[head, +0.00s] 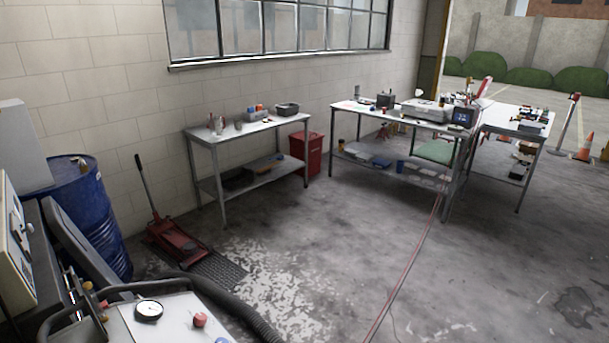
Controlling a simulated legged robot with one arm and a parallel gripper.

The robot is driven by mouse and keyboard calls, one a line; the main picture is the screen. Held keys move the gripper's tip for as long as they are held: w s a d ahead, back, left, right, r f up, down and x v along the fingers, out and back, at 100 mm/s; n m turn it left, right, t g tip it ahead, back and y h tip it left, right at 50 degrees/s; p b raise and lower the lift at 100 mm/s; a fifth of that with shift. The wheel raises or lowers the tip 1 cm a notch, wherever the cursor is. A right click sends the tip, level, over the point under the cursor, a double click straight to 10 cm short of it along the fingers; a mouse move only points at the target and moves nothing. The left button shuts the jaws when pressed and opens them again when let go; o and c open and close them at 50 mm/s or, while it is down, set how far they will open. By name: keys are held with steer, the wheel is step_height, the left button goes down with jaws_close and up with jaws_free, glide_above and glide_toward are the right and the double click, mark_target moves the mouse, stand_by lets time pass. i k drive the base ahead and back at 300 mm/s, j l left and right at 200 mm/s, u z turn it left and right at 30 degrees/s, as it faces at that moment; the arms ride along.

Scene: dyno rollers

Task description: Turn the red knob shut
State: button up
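A small red knob (200,320) sits on a light grey panel top (170,325) at the bottom left of the head view. A round white dial gauge (149,310) with a dark rim is on the same panel, left of the knob. Part of a blue round thing (222,341) shows at the bottom edge, below and right of the knob. I cannot tell from this view how far the knob is turned. My gripper is not in view.
A thick dark hose (225,302) curves behind the panel. A blue drum (88,215) and a red floor jack (172,240) stand by the wall. Workbenches stand further back, and a thin red hose (402,270) crosses the floor. The floor at right is mostly clear.

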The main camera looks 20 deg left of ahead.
mark_target(200, 318)
steer(key=k+u, duration=0.3)
steer(key=u, duration=0.15)
steer(key=k+j+u, duration=0.1)
steer(key=k+u, duration=0.15)
steer(key=u, duration=0.2)
steer(key=k+j+u, duration=0.2)
steer(key=u, duration=0.65)
steer(key=k+j, duration=0.05)
